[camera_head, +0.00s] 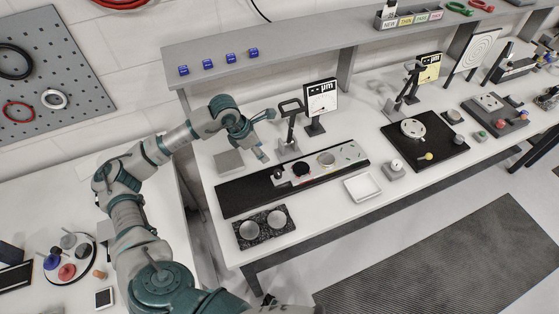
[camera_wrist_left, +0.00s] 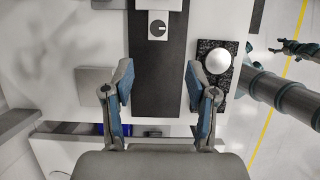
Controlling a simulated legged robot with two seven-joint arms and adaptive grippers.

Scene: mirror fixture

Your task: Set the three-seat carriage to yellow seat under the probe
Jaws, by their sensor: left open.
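A dark gauge stand (camera_head: 290,122) rises behind the rail, beside a white µm display (camera_head: 320,98); the probe tip is too small to tell. A dark jointed end (camera_wrist_left: 295,48), possibly my right gripper, shows at that view's right.
A black speckled plate with two round discs (camera_head: 265,227) lies in front of the rail. A white tray (camera_head: 363,187) and a grey button box (camera_head: 394,169) stand right of it. A grey square pad (camera_head: 229,162) lies behind the rail. A shelf (camera_head: 300,38) overhangs the back.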

